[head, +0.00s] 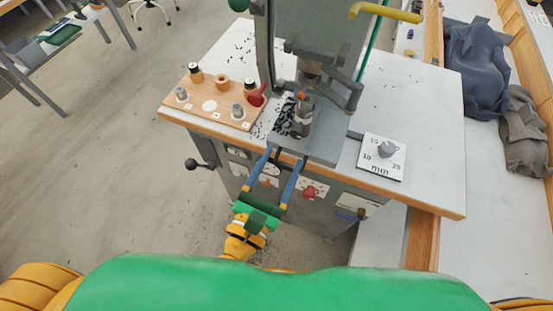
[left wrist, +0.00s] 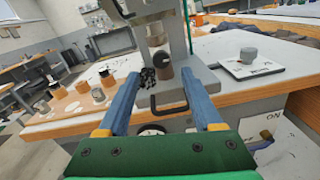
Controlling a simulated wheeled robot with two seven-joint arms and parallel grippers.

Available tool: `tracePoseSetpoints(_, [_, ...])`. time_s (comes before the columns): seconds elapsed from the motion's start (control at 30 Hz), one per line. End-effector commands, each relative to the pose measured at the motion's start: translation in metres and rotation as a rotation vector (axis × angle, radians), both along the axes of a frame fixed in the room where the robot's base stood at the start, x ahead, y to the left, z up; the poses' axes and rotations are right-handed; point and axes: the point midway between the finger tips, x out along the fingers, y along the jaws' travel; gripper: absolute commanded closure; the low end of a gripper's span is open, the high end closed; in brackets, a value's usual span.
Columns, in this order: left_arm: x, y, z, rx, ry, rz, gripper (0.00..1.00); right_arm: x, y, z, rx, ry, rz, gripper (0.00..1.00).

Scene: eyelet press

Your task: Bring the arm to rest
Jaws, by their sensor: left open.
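My left gripper (head: 286,160) is in front of the press table's front edge, with its two blue fingers spread apart and nothing between them. In the left wrist view my left gripper (left wrist: 166,95) is open and points at the press (left wrist: 152,30). The press (head: 310,70) stands on the white table top (head: 415,95), and its grey base (head: 325,140) reaches the front edge. A dark cylindrical part (head: 303,115) sits on the base, apart from my fingers. My right gripper is not in view.
A wooden board (head: 225,112) with several small cylinders lies left of the press. A black-knobbed lever (head: 192,164) sticks out on the left. Dark cloths (head: 478,70) lie on the far right bench.

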Motion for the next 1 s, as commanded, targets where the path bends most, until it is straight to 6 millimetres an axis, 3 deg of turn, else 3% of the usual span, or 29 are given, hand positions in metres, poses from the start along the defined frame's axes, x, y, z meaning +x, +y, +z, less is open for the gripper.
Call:
tracePoseSetpoints(0.47, [0.0, -0.004, 0.005, 0.046, -0.036, -0.023, 0.33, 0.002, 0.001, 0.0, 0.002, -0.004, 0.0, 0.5])
tracePoseSetpoints(0.57, [-0.007, -0.025, 0.023, 0.372, -0.256, -0.173, 0.33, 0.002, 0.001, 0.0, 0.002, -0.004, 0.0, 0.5])
tracePoseSetpoints(0.6, [-0.014, -0.036, 0.024, 0.604, -0.385, -0.266, 0.33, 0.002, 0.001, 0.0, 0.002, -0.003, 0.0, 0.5])
tracePoseSetpoints(0.67, [-0.026, -0.044, 0.006, 0.995, -0.557, -0.423, 0.33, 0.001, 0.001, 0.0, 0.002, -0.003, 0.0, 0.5])
tracePoseSetpoints(0.7, [-0.033, -0.041, -0.014, 1.24, -0.636, -0.53, 0.33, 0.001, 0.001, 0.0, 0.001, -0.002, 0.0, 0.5])
tracePoseSetpoints(0.77, [-0.04, -0.025, -0.047, 1.556, -0.703, -0.695, 0.33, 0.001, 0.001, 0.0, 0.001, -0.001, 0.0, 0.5])
tracePoseSetpoints(0.83, [-0.048, 0.006, -0.081, 1.844, -0.721, -0.893, 0.33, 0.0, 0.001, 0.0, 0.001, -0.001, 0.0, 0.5])
tracePoseSetpoints(1.0, [-0.07, 0.088, -0.127, 2.23, -0.625, -1.33, 0.33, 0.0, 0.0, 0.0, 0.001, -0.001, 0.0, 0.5])
